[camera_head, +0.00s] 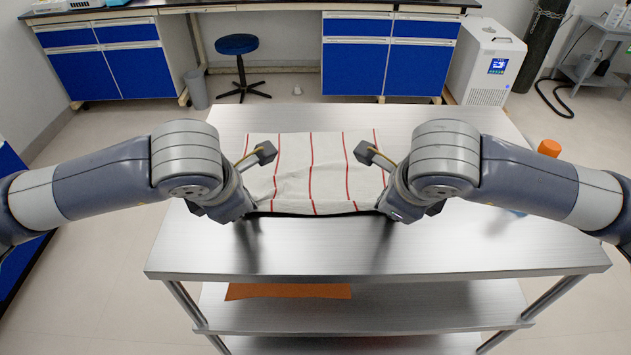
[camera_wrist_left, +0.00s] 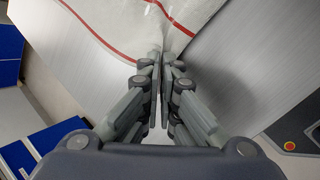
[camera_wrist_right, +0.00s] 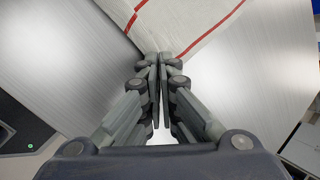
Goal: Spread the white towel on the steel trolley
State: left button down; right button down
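The white towel (camera_head: 329,172) with red stripes lies on the steel trolley (camera_head: 330,245), over the middle and back of its top. Its near edge is raised a little and casts a dark shadow below. My left gripper (camera_head: 250,212) is at the towel's near left corner; in the left wrist view its fingers (camera_wrist_left: 161,62) are closed on the towel corner (camera_wrist_left: 160,25). My right gripper (camera_head: 388,210) is at the near right corner; in the right wrist view its fingers (camera_wrist_right: 158,64) are closed on the towel corner (camera_wrist_right: 165,30). The fingertips are partly hidden in the head view.
An orange-capped bottle (camera_head: 549,148) stands at the trolley's right edge, mostly hidden by my right arm. An orange sheet (camera_head: 288,291) lies on the lower shelf. The trolley top is bare in front of the towel. Blue cabinets (camera_head: 390,52) and a stool (camera_head: 238,45) stand behind.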

pick_arm(q)
jog(key=c, duration=1.5)
grip_release()
pick_arm(e)
jog(key=c, duration=1.5)
grip_release()
